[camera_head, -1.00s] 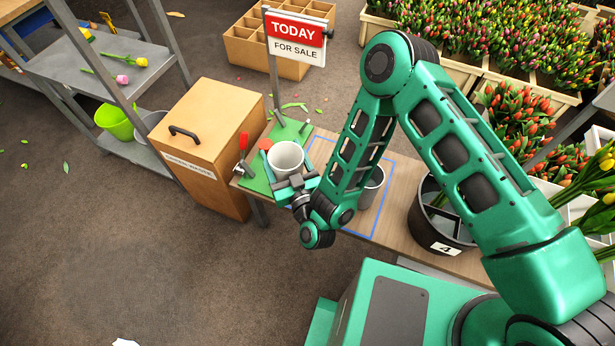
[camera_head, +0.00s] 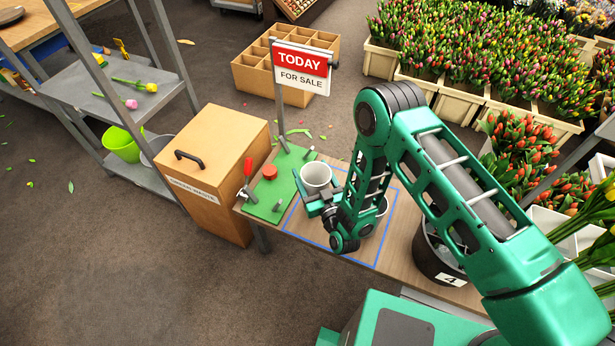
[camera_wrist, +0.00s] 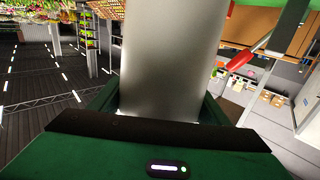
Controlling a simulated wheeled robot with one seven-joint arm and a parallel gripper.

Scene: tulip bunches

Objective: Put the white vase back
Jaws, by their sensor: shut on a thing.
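The white vase (camera_head: 316,176) is upright in my gripper (camera_head: 318,200), at the right edge of the green board on the wooden table. My gripper is shut on the vase from the front. In the wrist view the vase (camera_wrist: 170,60) fills the middle, between the green fingers. I cannot tell whether its base touches anything. A blue taped outline (camera_head: 345,257) marks the table right of the board. A second pale vessel (camera_head: 382,206) shows partly behind my arm, inside the outline.
The green board (camera_head: 262,206) carries a red-handled clamp (camera_head: 248,172), a red round piece (camera_head: 270,172) and grey posts. The sale sign (camera_head: 300,68) stands behind it. A brown cabinet (camera_head: 215,160) is at left. A black bucket (camera_head: 432,262) marked 4 stands at right.

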